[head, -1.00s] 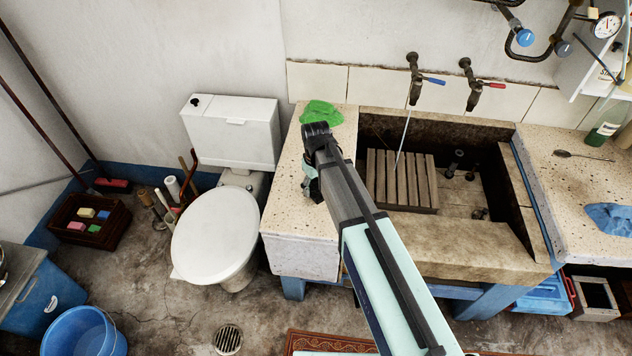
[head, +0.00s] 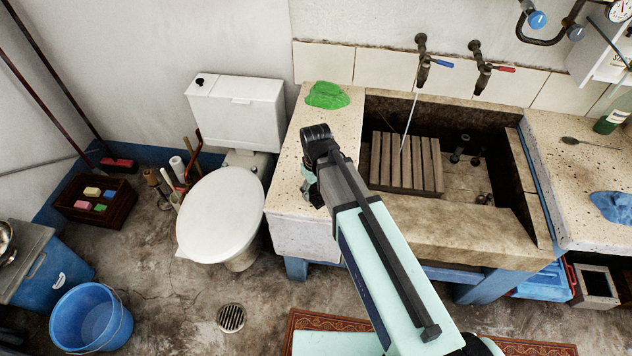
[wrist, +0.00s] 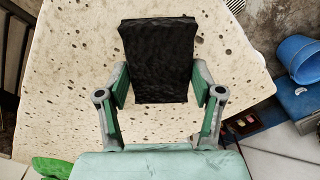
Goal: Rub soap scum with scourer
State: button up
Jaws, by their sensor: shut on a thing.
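My gripper (wrist: 160,88) is shut on a black, rough-looking block, which I take to be the scourer (wrist: 160,55). The scourer sits between both fingers and extends beyond them, over the speckled stone ledge left of the trough (head: 350,120). I cannot tell whether it touches the ledge. I cannot tell any soap scum apart from the ledge's dark speckles.
A crumpled green cloth (head: 327,95) lies at the ledge's back. To the right, the stone trough (head: 450,235) holds a wooden slatted rack (head: 405,162), with water running from the blue-handled tap (head: 423,72). A white toilet (head: 222,215) stands close left of the ledge.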

aim_at(316, 192)
jog(key=shift+s+r, duration=0.25)
jog(key=shift+s, duration=0.2)
jog(key=shift+w+r+p, duration=0.15)
jog(key=shift+r+p, duration=2.35)
jog(key=shift+r, duration=1.4)
